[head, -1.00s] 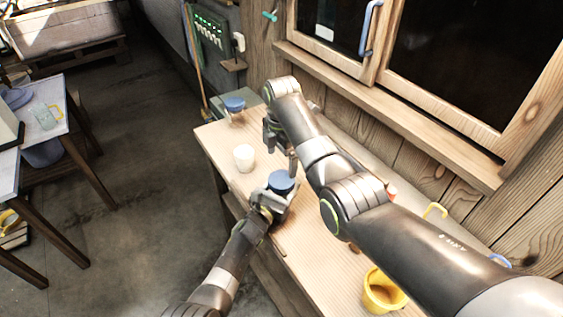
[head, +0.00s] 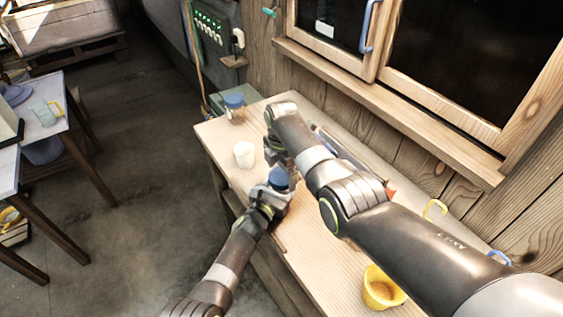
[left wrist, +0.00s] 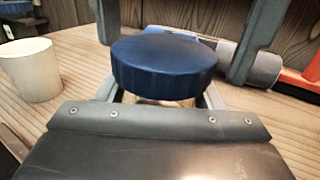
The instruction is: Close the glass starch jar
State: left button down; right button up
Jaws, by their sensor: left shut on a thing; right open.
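A jar with a dark blue lid (head: 279,176) is in my left gripper (head: 274,192), above the front part of the bench. In the left wrist view the ribbed blue lid (left wrist: 164,66) looks about level over the jar. Only a sliver of the jar body (left wrist: 160,101) shows below it, so I cannot tell how tightly the lid sits. My left gripper is shut on the jar. My right gripper (head: 278,160) points down at the lid. Its two grey fingers stand apart on either side of the lid in the left wrist view (left wrist: 176,45).
A white cup (head: 244,154) stands on the bench (head: 221,140) left of the jar. Another blue-lidded jar (head: 235,106) is at the far end. A yellow cup (head: 382,290) stands at the near end. The window wall (head: 420,165) borders the bench on the right.

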jog(key=shift+f, duration=0.45)
jog(key=c, duration=1)
jog(key=shift+m, duration=1.7)
jog(key=o, duration=1.1)
jog(key=shift+r, duration=2.3)
